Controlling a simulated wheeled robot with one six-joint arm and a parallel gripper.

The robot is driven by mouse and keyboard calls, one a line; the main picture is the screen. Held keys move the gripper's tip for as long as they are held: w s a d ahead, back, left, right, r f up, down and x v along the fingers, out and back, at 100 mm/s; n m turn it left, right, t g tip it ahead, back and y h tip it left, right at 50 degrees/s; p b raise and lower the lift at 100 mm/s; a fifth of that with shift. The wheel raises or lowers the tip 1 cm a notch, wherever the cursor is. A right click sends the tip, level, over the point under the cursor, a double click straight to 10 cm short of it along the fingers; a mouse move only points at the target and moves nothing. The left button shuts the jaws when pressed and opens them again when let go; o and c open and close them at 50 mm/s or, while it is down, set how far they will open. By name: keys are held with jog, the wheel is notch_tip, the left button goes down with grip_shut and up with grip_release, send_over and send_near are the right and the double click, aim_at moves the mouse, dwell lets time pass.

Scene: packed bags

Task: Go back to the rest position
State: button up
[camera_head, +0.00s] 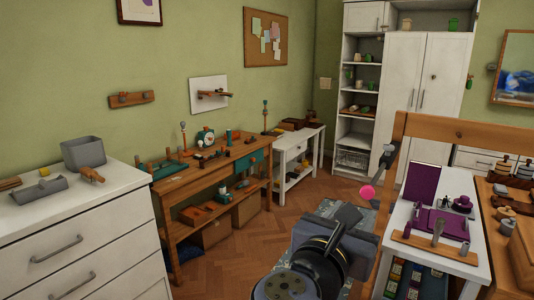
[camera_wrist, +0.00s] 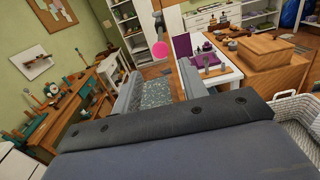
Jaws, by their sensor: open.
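My gripper (camera_head: 349,214) is at the lower middle of the head view, at the end of my dark arm, raised in front of the floor. In the wrist view, the two grey fingers of my gripper (camera_wrist: 157,78) stand wide apart. Nothing is between them except a view of the patterned rug (camera_wrist: 157,93) beyond. The gripper is open and empty. The fingertips show only partly in the head view.
A white chest of drawers (camera_head: 100,232) stands at left and a wooden workbench (camera_head: 175,183) behind it. A white table (camera_head: 462,266) with purple items is at right, near a wooden frame (camera_head: 440,127). A pink ball (camera_head: 367,192) shows beyond my gripper. Wood floor lies between.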

aim_at(372, 182)
jog(key=x, duration=1.4)
jog(key=shift+w+d, duration=0.1)
jog(key=shift+w, duration=0.15)
